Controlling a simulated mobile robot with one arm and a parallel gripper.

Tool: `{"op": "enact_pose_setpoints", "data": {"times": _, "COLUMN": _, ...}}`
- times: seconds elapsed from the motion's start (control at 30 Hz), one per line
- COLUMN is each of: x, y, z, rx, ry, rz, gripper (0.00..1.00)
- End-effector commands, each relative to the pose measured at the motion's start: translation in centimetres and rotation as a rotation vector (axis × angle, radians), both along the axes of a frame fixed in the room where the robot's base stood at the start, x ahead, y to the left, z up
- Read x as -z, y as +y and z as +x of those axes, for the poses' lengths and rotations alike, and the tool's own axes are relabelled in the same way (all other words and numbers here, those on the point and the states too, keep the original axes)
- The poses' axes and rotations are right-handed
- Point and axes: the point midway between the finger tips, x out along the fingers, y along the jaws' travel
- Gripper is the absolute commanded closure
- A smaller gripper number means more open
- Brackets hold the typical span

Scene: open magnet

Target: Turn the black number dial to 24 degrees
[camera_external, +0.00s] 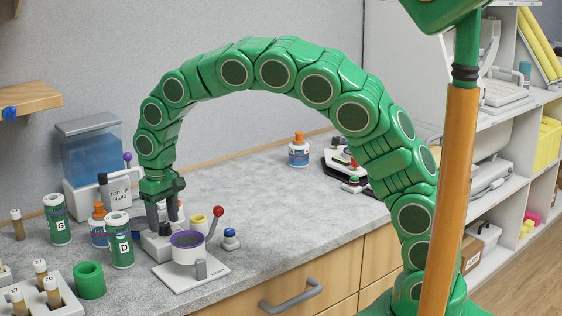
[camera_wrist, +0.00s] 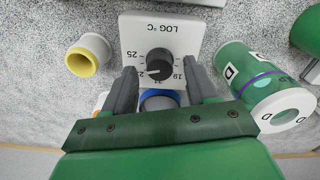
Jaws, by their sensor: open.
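The black number dial (camera_wrist: 160,62) sits on a white panel (camera_wrist: 185,30) marked "LOG °C" in the wrist view. Numbers around it include 25, 21 and 19. A white mark on the knob points toward the lower left, between 25 and 21; the exact reading is too small to tell. My gripper (camera_wrist: 163,84) is open, its two dark fingers on either side of the dial's lower part, apparently apart from it. In the external view my gripper (camera_external: 162,214) points down over the grey-white dial box (camera_external: 158,247), with the dial (camera_external: 165,229) partly hidden between the fingers.
A yellow-rimmed cup (camera_wrist: 88,55) and a green bottle marked D (camera_wrist: 250,75) flank the dial panel. A blue-topped thing (camera_wrist: 160,96) lies partly behind my gripper. In the external view a purple-rimmed pot (camera_external: 188,247) stands close in front.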

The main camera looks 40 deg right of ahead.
Motion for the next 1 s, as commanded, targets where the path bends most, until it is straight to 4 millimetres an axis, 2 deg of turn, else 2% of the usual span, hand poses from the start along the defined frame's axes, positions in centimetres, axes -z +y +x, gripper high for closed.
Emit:
{"op": "enact_pose_setpoints", "data": {"times": 0.3, "x": -4.6, "y": 0.1, "z": 0.1, "rx": 0.0, "ry": -0.005, "rz": 0.002, "gripper": 0.43}}
{"op": "enact_pose_setpoints", "data": {"times": 0.43, "x": -6.0, "y": 0.0, "z": 0.0, "rx": 0.001, "ry": 0.0, "rz": 0.0, "gripper": 0.43}}
{"op": "enact_pose_setpoints", "data": {"times": 0.57, "x": -6.6, "y": 0.0, "z": 0.0, "rx": 0.001, "ry": 0.001, "rz": 0.0, "gripper": 0.43}}
{"op": "enact_pose_setpoints", "data": {"times": 1.0, "x": -6.8, "y": -0.3, "z": -0.1, "rx": 0.004, "ry": 0.001, "rz": -0.001, "gripper": 0.43}}
